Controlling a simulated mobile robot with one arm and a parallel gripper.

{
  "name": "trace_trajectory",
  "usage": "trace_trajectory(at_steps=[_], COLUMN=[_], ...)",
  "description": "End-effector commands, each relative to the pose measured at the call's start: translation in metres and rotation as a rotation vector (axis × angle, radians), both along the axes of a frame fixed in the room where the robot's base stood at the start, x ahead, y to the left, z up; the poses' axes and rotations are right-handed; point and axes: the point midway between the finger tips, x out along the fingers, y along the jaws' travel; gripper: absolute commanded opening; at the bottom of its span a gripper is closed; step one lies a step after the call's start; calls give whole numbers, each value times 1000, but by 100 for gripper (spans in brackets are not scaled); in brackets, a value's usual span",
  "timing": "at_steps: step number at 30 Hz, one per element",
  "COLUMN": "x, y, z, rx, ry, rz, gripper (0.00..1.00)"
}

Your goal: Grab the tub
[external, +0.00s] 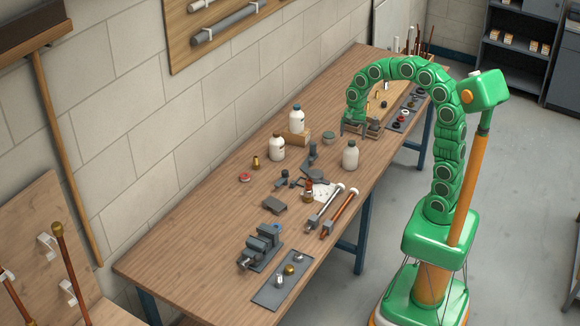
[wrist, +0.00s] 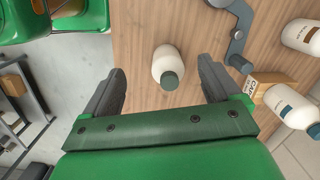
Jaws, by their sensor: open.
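In the wrist view this bottle (wrist: 167,66) appears between the fingers, apart from both.
Two labelled white bottles (external: 277,148) (external: 297,121) stand to the left, one on a cardboard box (external: 296,138). A vise (external: 261,246), pipes (external: 338,212) and a grey mat with fittings (external: 270,296) lie nearer. The bench's left part is clear.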

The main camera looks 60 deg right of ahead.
Motion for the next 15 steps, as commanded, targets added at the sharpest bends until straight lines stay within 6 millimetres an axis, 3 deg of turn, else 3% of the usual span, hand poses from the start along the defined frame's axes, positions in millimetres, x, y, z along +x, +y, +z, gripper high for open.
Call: trace_trajectory(at_steps=[6,15], x=[51,112], y=[-29,-76], z=[-19,-51], rx=[13,30], ry=[2,4], rz=[-250,-604], gripper=[91,91])
